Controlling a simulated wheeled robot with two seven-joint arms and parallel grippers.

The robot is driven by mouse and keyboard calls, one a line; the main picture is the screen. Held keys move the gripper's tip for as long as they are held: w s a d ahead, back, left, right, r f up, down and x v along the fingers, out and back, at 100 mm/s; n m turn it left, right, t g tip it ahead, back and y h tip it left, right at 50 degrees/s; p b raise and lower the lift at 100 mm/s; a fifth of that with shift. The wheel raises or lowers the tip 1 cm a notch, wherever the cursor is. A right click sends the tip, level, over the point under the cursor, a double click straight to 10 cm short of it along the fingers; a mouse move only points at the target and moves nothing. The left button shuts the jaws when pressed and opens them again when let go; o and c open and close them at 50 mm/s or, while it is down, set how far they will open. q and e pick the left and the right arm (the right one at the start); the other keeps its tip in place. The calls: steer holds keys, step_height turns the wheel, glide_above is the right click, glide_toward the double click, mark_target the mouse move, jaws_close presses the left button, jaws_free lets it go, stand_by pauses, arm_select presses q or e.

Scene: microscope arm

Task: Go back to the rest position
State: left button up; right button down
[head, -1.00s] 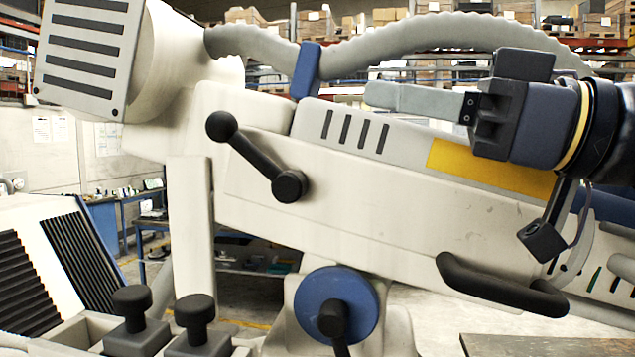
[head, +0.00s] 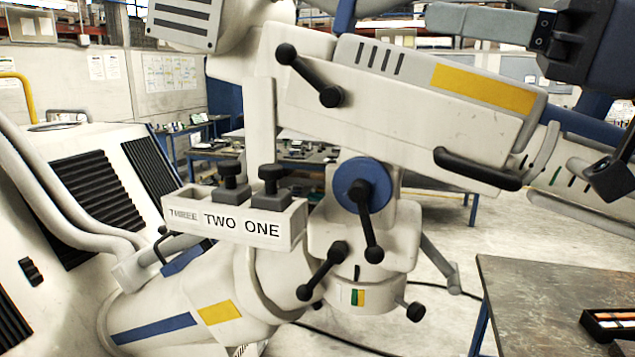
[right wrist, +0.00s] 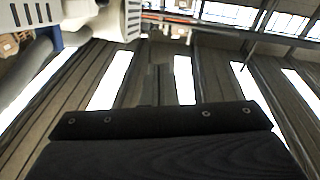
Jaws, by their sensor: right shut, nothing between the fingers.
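My right gripper (head: 480,20) is at the top right of the head view, with its fingers pointing left. It is shut and empty. It appears in front of and above the white microscope arm (head: 400,125), which has a yellow patch and black levers. In the right wrist view the dark gripper body (right wrist: 165,150) fills the bottom, and a white piece of the machine (right wrist: 95,22) shows at the upper left. My left gripper is in neither view.
A white holder labelled THREE TWO ONE (head: 240,222) with two black knobs sits below the arm. A black handle (head: 475,170) sticks out under its right end. A dark workbench (head: 530,295) stands at the lower right with a small tray (head: 610,322). Floor shows between.

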steer(key=w+d+f+m+h, duration=0.2)
steer(key=f+m+h, duration=0.2)
steer(key=f, duration=0.8)
steer(key=w+d+f+m+h, duration=0.3)
steer(key=f+m+h, duration=0.1)
steer(key=f, duration=0.9)
steer(key=s+d+f+m+g+h, duration=0.1)
steer(key=s+f+m, duration=0.1)
steer(key=f, duration=0.7)
steer(key=s+d+f+m+g+h, duration=0.2)
steer(key=s+f, duration=0.3)
steer(key=f, duration=0.5)
steer(key=s+d+f+m+g+h, duration=0.1)
steer(key=s+f+m+h, duration=0.1)
steer(key=f, duration=0.7)
steer(key=shift+s+d+f+m, duration=0.4)
steer(key=shift+s+m, duration=0.3)
steer(key=shift+s, duration=0.15)
